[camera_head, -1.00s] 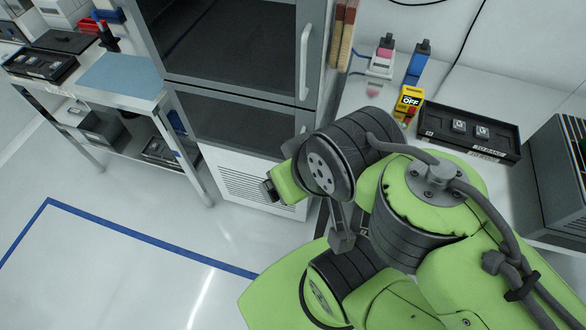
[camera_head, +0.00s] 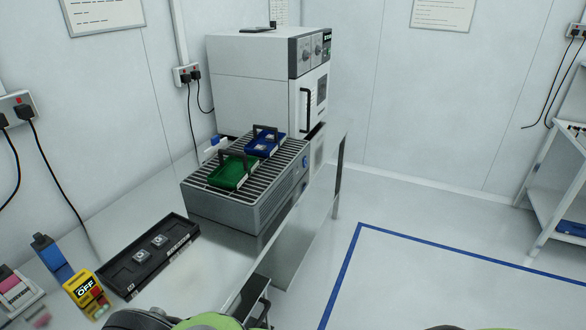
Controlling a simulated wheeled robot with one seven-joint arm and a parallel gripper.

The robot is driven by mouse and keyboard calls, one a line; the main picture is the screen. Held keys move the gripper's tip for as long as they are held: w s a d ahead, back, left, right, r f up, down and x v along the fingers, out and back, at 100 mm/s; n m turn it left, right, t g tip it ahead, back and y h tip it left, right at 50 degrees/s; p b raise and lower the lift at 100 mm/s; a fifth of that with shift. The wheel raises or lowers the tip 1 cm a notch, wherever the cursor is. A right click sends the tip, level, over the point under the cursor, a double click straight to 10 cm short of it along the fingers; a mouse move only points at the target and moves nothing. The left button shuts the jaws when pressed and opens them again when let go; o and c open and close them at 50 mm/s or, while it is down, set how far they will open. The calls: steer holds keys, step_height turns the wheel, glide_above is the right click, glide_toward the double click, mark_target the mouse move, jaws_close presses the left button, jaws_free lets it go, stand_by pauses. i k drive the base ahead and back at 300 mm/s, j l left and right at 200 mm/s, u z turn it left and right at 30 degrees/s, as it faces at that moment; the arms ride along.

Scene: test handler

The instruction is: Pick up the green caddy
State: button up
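The green caddy (camera_head: 230,175) is a small open tray with a dark upright handle. It sits on the slatted top of a grey unit (camera_head: 238,213) on the bench, at the unit's nearer left part. A blue caddy (camera_head: 262,146) of like shape stands just behind it and to the right. Green and dark parts of my arm show at the bottom edge, well apart from the green caddy. A dark piece there may be my gripper (camera_head: 256,305), but its fingers cannot be made out.
A white oven-like machine (camera_head: 255,78) stands behind the grey unit. A black tray (camera_head: 148,256) with two small pieces lies on the bench in front. A yellow block marked OFF (camera_head: 85,289) is at lower left. The floor to the right is clear, with blue tape lines.

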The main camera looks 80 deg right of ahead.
mark_target(232, 172)
steer(key=z, duration=2.35)
steer(key=i+l+u, duration=0.2)
steer(key=l+u, duration=0.3)
steer(key=i+l+u, duration=0.1)
steer(key=l+u, duration=0.7)
steer(key=u, duration=0.15)
steer(key=l+u, duration=0.45)
steer(key=k+l+u, duration=0.15)
steer(key=l+u, duration=0.35)
steer(key=i+l, duration=0.2)
steer(key=i, duration=0.25)
